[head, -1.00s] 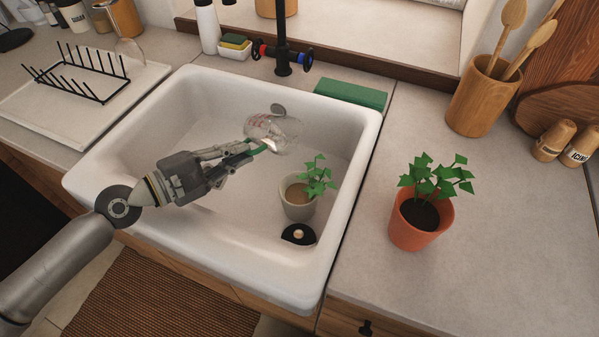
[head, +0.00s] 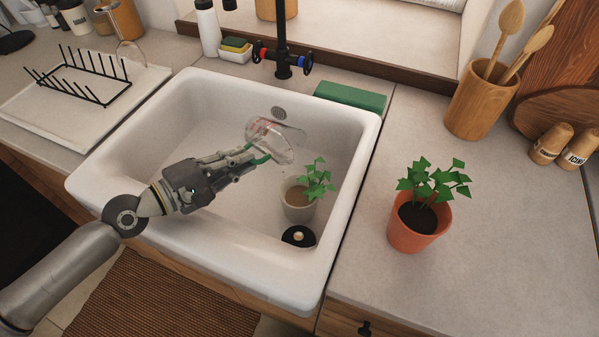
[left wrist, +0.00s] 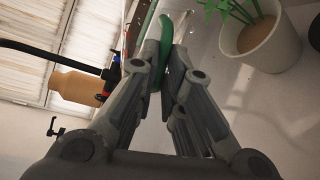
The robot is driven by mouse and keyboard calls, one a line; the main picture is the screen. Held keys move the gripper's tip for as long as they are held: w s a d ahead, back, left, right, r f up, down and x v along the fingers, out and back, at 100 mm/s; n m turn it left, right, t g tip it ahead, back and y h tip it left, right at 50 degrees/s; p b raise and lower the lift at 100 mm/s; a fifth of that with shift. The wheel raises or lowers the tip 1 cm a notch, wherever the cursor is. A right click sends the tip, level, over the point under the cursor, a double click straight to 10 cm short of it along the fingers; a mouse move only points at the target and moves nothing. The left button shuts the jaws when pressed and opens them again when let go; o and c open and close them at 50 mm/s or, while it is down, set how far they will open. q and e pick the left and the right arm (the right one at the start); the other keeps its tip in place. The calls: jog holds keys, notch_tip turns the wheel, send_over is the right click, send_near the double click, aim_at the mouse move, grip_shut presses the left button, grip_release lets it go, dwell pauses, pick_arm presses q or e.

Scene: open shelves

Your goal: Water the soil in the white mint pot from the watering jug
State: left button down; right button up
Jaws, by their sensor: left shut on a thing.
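The clear watering jug (head: 286,137) with red marks and a green handle is tilted over the sink, just above and left of the white mint pot in the head view. My left gripper (head: 256,157) is shut on the green handle, which also shows between its fingers in the left wrist view (left wrist: 165,55). The white mint pot (head: 298,212) stands upright in the sink, with light brown soil and green leaves; it also shows in the left wrist view (left wrist: 272,48). I cannot tell whether water is flowing. My right gripper is not in view.
The white sink (head: 95,180) has a round drain (head: 298,235) by the pot and a black tap (head: 282,40) behind. A terracotta pot (head: 414,238) with a plant stands on the right counter. A green block (head: 350,96) lies behind the sink. A dish rack (head: 85,80) is at left.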

pick_arm(q)
jog(key=shift+s+d+r+p, duration=0.25)
jog(key=shift+r+p, duration=0.15)
jog(key=shift+p, duration=0.1)
jog(key=shift+f+m, duration=0.1)
jog(key=shift+m, duration=0.2)
jog(key=shift+w, duration=0.1)
jog(key=shift+d+p, duration=0.1)
jog(key=shift+p, duration=0.35)
jog(key=shift+s+d+m+p, duration=0.1)
jog(key=shift+s+m+p, duration=0.15)
jog(key=shift+m+p, duration=0.15)
jog(key=shift+s+d+r+m+t+p, duration=0.1)
jog(key=shift+d+r+m+t+p, duration=0.1)
jog(key=shift+r+m+p, duration=0.45)
jog(key=shift+s+d+m+t+p, duration=0.1)
jog(key=shift+m+t+p, duration=0.2)
jog(key=shift+p, duration=0.7)
jog(key=shift+w+r+m+p, duration=0.1)
jog(key=shift+r+m+p, duration=0.05)
jog(key=shift+m+p, duration=0.15)
